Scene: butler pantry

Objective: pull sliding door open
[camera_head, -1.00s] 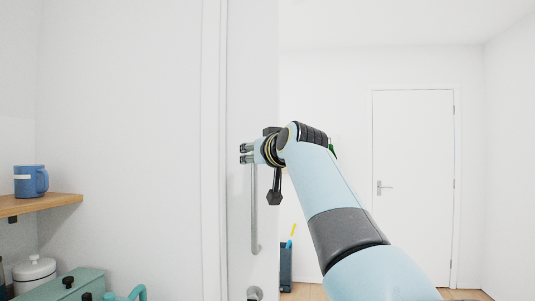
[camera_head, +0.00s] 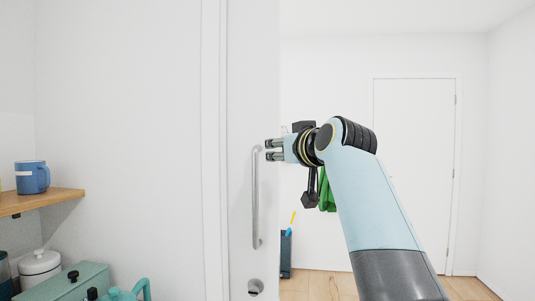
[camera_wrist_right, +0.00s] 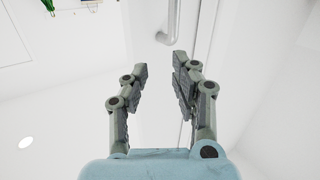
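The white sliding door (camera_head: 240,80) stands as a tall panel left of the open doorway. Its long vertical bar handle (camera_head: 255,205) is silver, with a round lock (camera_head: 255,287) below. My right gripper (camera_head: 269,150) is beside the upper end of the handle, just to its right in the head view, with its fingers pointing left. In the right wrist view the gripper (camera_wrist_right: 164,68) is open and empty, and the handle (camera_wrist_right: 172,22) shows beyond the fingertips, apart from them. My left gripper is not in view.
A wooden shelf (camera_head: 45,200) with a blue mug (camera_head: 32,177) is at the left. A white canister (camera_head: 39,266) and a teal box (camera_head: 72,283) stand below it. Through the doorway are a white hinged door (camera_head: 414,130) and open wooden floor (camera_head: 325,284).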

